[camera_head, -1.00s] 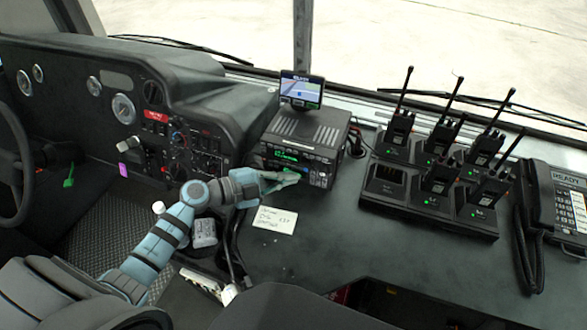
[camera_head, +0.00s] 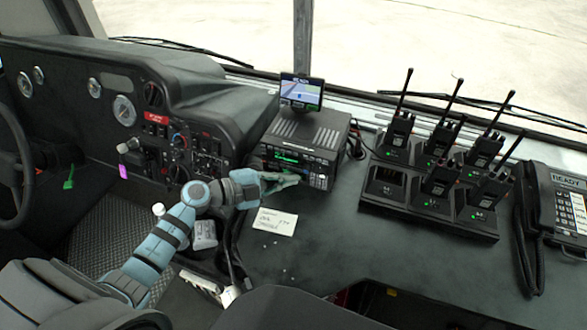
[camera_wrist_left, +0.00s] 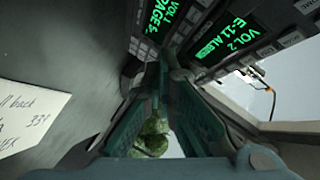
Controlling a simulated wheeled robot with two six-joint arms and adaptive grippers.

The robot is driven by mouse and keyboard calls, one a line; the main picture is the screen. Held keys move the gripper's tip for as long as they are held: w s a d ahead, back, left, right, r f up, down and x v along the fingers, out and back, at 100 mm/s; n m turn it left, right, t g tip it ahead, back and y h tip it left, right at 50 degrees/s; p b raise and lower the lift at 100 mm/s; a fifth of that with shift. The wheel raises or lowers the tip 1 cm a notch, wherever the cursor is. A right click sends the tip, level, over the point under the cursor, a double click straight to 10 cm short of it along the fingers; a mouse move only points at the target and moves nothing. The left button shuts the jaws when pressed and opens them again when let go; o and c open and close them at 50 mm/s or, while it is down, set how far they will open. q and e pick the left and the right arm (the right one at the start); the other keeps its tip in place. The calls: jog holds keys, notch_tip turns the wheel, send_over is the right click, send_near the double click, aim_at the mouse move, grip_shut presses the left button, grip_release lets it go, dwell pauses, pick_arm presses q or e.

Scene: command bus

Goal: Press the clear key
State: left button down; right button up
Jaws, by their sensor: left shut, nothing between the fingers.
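The black two-way radio (camera_head: 305,140) stands on the console, its front facing me with green-lit displays and rows of small keys. My left gripper (camera_head: 297,179) is shut and empty, with its fingertips at the lower part of the radio's front and hiding some of it. I cannot tell whether they touch a key. In the left wrist view the shut fingertips (camera_wrist_left: 160,78) point at the radio face, between two green displays (camera_wrist_left: 233,37). I cannot read which key is the clear key. My right gripper is not in view.
A small navigation screen (camera_head: 301,91) sits above the radio. A handwritten note (camera_head: 275,221) lies in front of it. To the right stand a charger rack (camera_head: 382,207) with several handheld radios and a desk phone (camera_head: 562,212). Bare console top lies between radio and rack.

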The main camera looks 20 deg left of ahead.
pick_arm(q)
jog(key=shift+w, duration=0.15)
dwell(0.3)
jog(key=shift+w, duration=0.3)
jog(key=shift+w, duration=0.25)
dwell(0.4)
jog(key=shift+s+r+p, duration=0.1)
jog(key=shift+s+p, duration=0.3)
jog(key=shift+p, duration=0.25)
jog(key=shift+s, duration=0.3)
